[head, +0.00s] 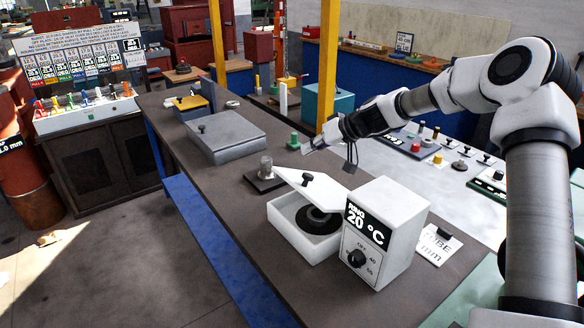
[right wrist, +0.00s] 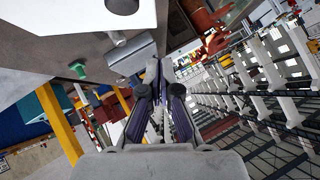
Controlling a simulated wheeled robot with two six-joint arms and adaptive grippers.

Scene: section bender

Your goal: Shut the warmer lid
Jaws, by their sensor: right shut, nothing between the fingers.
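The warmer (head: 385,232) is a white box in the head view, with a dial and a label reading "RING 20 °C". Its white lid (head: 325,190), with a black knob, is raised at a tilt over the left tray part. A black ring (head: 318,221) lies inside. My right gripper (head: 314,146) is just behind and above the raised lid, shut and empty. In the right wrist view the closed fingers (right wrist: 153,80) show, with a white surface, probably the lid, at top left. I cannot tell whether they touch. My left gripper is not in view.
A grey lidded box (head: 225,137) stands farther back on the dark bench (head: 200,165). A small dark block with a grey cylinder (head: 266,170) is left of the lid. A green peg (head: 293,141) stands behind it. A yellow post (head: 329,65) rises behind the gripper.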

